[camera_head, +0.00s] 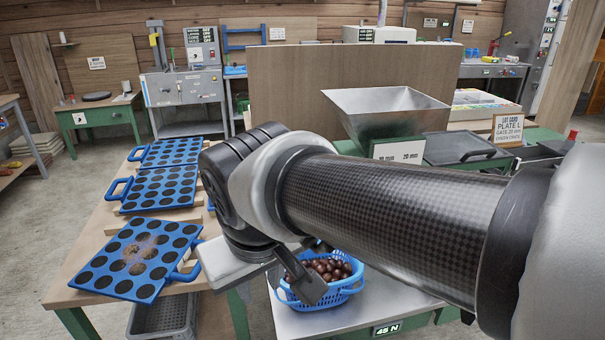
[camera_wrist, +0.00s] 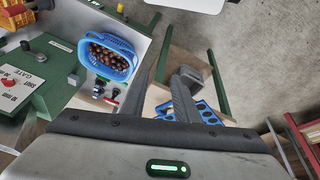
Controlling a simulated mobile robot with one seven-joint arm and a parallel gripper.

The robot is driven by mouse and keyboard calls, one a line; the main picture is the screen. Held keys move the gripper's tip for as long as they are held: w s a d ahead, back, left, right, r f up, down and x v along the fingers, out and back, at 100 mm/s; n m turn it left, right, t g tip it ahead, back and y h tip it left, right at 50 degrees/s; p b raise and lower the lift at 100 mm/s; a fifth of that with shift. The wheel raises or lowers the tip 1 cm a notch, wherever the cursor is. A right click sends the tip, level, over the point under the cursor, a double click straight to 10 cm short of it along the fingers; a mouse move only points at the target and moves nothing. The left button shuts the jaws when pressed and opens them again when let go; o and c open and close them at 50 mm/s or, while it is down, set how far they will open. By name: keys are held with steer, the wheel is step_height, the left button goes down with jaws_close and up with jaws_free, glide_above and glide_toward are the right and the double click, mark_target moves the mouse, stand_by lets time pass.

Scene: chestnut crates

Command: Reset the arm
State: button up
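My arm stretches across the head view from the right, bent at its wrist. My gripper (camera_head: 305,287) hangs above the table edge, in front of a blue basket (camera_head: 345,285) of brown chestnuts (camera_head: 328,268). In the wrist view my gripper (camera_wrist: 172,78) shows two dark fingers with a gap between them, and nothing is held. The basket (camera_wrist: 132,66) stands left of the fingers there, apart from them. One finger is mostly hidden in the head view.
Blue plates with round holes (camera_head: 100,277) lie on the wooden table at left; the nearest bears brown crumbs. A metal hopper (camera_head: 385,125) and a sign (camera_head: 507,128) stand behind my arm. A grey crate (camera_head: 165,318) sits below the table.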

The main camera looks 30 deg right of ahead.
steer(key=r, duration=0.1)
steer(key=a+r+t, duration=0.1)
steer(key=r+y, duration=0.1)
steer(key=shift+w+a+t, duration=0.2)
steer(key=shift+a+t, duration=0.15)
steer(key=shift+t, duration=0.05)
